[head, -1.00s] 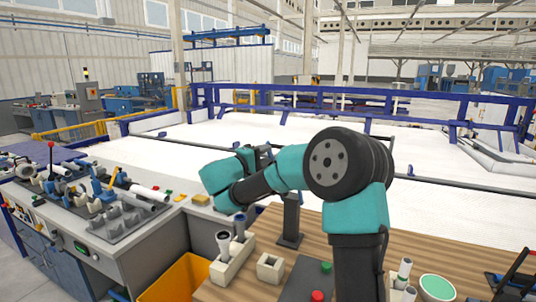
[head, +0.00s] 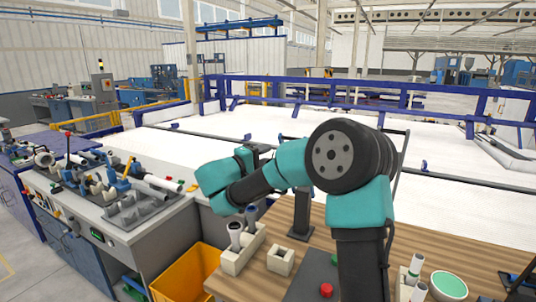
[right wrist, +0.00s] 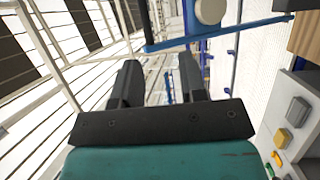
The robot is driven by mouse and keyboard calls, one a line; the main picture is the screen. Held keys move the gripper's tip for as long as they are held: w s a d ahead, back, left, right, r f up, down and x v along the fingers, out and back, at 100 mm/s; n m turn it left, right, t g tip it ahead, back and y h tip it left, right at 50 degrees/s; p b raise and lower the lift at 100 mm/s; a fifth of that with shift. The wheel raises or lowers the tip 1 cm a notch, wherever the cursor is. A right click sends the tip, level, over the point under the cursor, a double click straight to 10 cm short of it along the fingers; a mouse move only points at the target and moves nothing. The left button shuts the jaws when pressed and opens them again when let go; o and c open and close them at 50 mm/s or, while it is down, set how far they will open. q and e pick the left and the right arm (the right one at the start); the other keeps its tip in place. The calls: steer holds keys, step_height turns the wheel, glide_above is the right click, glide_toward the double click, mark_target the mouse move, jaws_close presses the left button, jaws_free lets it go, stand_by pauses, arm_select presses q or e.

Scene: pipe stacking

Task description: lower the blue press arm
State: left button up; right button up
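A blue bar (right wrist: 215,35) with a pale rounded piece (right wrist: 208,10) crosses the top of the right wrist view. It looks like the blue press arm, but I cannot be sure. It lies beyond my fingertips, apart from them. My right gripper (right wrist: 158,75) is open and empty, its two black fingers apart. In the head view my teal and black right arm reaches left over the wooden table (head: 395,243), and its fingers cannot be made out clearly. My left gripper is not in view.
A pale two-hole block holding pipes (head: 236,258) and an empty pale block (head: 281,262) sit on the table. A red button (head: 326,290) is near the front. A yellow bin (head: 190,275) stands left of the table, beside a grey bench (head: 160,230) carrying fixtures.

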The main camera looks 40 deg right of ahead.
steer(key=a+f, duration=0.2)
steer(key=a, duration=0.5)
stand_by(0.7)
steer(key=shift+s+d, duration=0.1)
